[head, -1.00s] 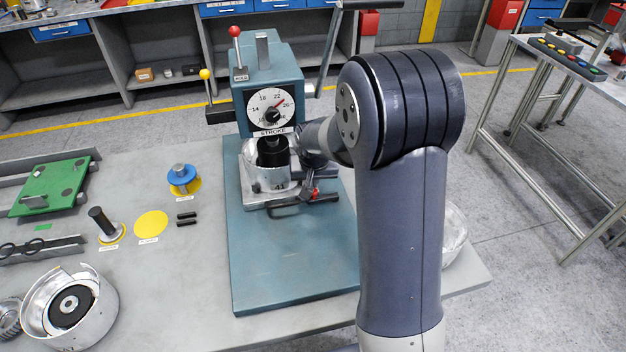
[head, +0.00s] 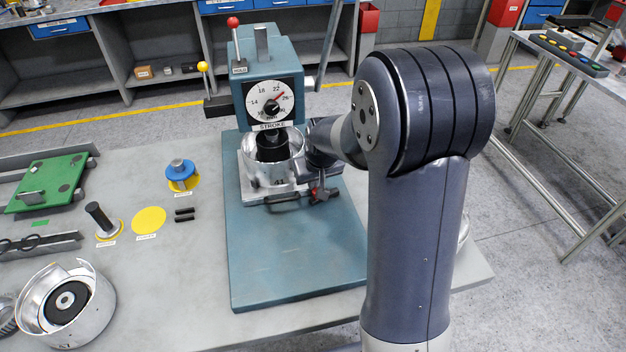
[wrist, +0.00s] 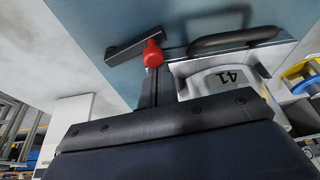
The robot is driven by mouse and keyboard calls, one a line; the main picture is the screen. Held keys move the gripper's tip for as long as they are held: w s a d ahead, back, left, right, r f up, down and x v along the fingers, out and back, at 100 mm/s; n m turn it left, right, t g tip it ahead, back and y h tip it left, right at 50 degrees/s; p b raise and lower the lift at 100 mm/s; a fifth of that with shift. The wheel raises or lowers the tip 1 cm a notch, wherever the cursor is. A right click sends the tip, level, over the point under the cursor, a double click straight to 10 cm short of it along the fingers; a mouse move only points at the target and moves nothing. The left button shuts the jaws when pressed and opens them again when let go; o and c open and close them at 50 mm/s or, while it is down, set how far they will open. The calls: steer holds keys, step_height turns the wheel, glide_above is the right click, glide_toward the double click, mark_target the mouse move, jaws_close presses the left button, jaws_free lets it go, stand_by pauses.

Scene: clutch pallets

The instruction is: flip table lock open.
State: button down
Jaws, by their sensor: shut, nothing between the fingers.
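The table lock shows in the wrist view as a short dark lever with a red knob (wrist: 152,54), at the front edge of the press table beside a black bar handle (wrist: 235,40). In the head view the red part (head: 316,193) is small, at the front right of the table, under my wrist. My gripper (wrist: 155,85) is shut and empty, with its narrow dark fingertips right at the red knob in the wrist view. I cannot tell whether they touch it. In the head view my gripper (head: 320,183) is mostly hidden by its own wrist.
The teal press (head: 268,75) with its stroke dial stands behind, over a silver housing marked 41 (head: 262,172). The teal base plate (head: 285,260) is clear in front. Another silver housing (head: 95,320), a blue-topped part (head: 180,172) and a green plate (head: 50,180) lie to the left.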

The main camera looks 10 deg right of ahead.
steer(key=shift+s+f+b, duration=0.2)
steer(key=shift+s+b, duration=0.25)
steer(key=shift+s, duration=0.1)
steer(key=shift+s+d+n+y+b, duration=0.3)
steer(key=shift+s+n+b, duration=0.1)
steer(key=shift+n+b, duration=0.25)
steer(key=shift+s+d+n+b, duration=0.15)
steer(key=shift+s+n+b, duration=0.1)
steer(key=shift+s+b, duration=0.25)
steer(key=n+b, duration=0.1)
steer(key=n, duration=0.1)
steer(key=s+d+n+y+b, duration=0.1)
steer(key=n+b, duration=0.1)
steer(key=shift+s+d+g, duration=0.2)
steer(key=shift+g, duration=0.2)
steer(key=n, duration=0.1)
steer(key=n+y+b, duration=0.1)
steer(key=n, duration=0.1)
steer(key=shift+s+d+r+n+g, duration=0.1)
steer(key=shift+s+d+n+g, duration=0.1)
steer(key=shift+d+n+g, duration=0.15)
steer(key=shift+s+d+n+g+b, duration=0.25)
steer(key=shift+d+n+b, duration=0.1)
steer(key=shift+n, duration=0.3)
steer(key=shift+d, duration=0.15)
steer(key=shift+d, duration=0.1)
steer(key=shift+r, duration=0.1)
